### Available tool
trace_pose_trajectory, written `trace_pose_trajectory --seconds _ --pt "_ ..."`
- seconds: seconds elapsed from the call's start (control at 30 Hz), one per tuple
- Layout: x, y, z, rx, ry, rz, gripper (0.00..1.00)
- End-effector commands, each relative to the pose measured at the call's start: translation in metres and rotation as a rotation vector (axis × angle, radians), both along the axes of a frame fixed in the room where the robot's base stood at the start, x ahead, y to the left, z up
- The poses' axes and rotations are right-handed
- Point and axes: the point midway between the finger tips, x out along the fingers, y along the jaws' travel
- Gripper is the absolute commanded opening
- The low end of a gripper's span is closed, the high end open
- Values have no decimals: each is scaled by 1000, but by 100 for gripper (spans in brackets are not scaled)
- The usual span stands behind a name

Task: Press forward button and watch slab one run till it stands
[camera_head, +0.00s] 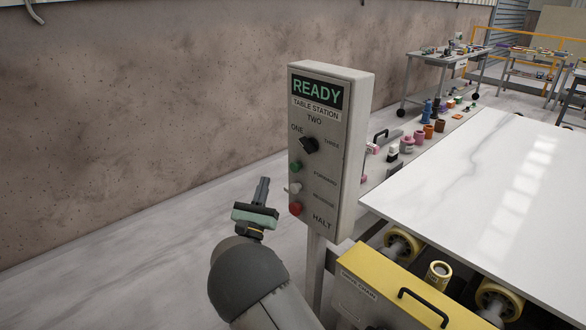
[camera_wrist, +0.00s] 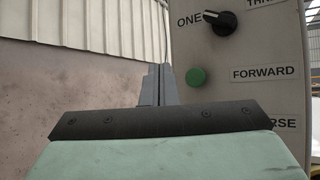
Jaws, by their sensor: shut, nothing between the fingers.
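The control box (camera_head: 330,150) stands on a post and its display reads READY, with TABLE STATION below. Its black selector knob (camera_head: 309,145) has its pointer toward ONE; the knob also shows in the wrist view (camera_wrist: 220,22). The green forward button (camera_head: 295,167) sits beside the FORWARD label, and shows in the wrist view (camera_wrist: 196,77) just right of my fingertips. A white button (camera_head: 294,188) and a red button (camera_head: 295,208) by HALT are below. My gripper (camera_head: 262,188) is shut and empty, left of the box, apart from the buttons. A pale marbled slab (camera_head: 490,185) lies flat on rollers.
A yellow housing (camera_head: 400,295) with a black handle and yellow rollers (camera_head: 402,245) is at the slab's near edge. Several small coloured items line the slab's far left side. Carts (camera_head: 440,60) stand behind. A brown wall (camera_head: 150,120) is at left, with clear floor before it.

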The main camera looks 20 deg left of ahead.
Motion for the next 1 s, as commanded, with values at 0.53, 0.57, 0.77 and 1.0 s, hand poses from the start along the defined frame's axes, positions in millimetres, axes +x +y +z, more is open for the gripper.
trace_pose_trajectory --seconds 0.53,0.57,0.77,1.0 --pt "56 -35 -1 1 0 1 0" --pt "57 -36 -1 1 0 1 0" --pt "60 -38 0 0 1 1 0" --pt "60 -38 0 0 1 1 0"
